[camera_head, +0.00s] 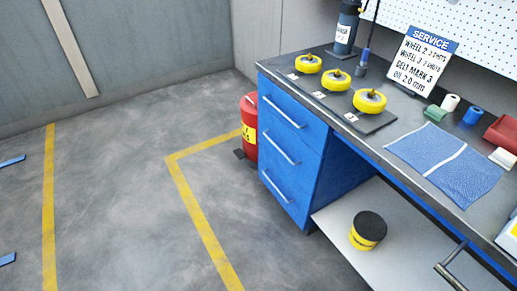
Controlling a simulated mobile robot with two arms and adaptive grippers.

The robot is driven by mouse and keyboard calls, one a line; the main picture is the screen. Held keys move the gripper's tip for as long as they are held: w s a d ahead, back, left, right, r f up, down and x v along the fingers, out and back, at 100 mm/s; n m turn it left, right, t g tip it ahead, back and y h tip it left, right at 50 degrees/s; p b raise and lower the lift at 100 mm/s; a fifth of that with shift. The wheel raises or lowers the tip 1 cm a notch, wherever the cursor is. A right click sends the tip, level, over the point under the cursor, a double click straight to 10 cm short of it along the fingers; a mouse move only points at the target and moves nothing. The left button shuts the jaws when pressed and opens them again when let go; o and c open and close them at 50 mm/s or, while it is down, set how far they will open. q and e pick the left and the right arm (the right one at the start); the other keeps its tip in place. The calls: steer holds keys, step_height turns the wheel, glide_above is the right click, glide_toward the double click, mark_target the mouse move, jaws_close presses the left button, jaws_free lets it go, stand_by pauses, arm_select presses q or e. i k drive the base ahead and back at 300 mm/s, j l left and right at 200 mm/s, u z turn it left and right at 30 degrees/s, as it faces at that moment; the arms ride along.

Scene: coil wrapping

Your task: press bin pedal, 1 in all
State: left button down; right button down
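A red bin (249,126) with a yellow label stands on the floor against the left side of the blue drawer cabinet. Its right side is partly hidden by the cabinet. A small dark part (240,154), which looks like the pedal, sticks out low at the bin's front left, near the floor. Whether it is pressed cannot be told, and the lid's state is not clear. Neither of my grippers shows in the head view.
The blue drawer cabinet (290,150) and workbench fill the right, with yellow wheels, a blue mat (445,162) and a service sign on top. A black-lidded yellow tub (368,230) sits on the low shelf. The floor left of the bin is clear, with yellow lines (195,215).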

mark_target(240, 154)
steer(key=i+j+z, duration=0.45)
steer(key=j+z, duration=0.15)
steer(key=i+j+z, duration=0.3)
steer(key=j, duration=0.15)
steer(key=i+j, duration=0.15)
steer(key=j, duration=0.35)
steer(key=i+j+z, duration=0.1)
steer(key=j, duration=0.35)
steer(key=i+j, duration=0.15)
steer(key=j, duration=0.35)
steer(key=i+j+z, duration=0.1)
steer(key=j, duration=0.4)
steer(key=i+j, duration=0.15)
steer(key=j, duration=0.3)
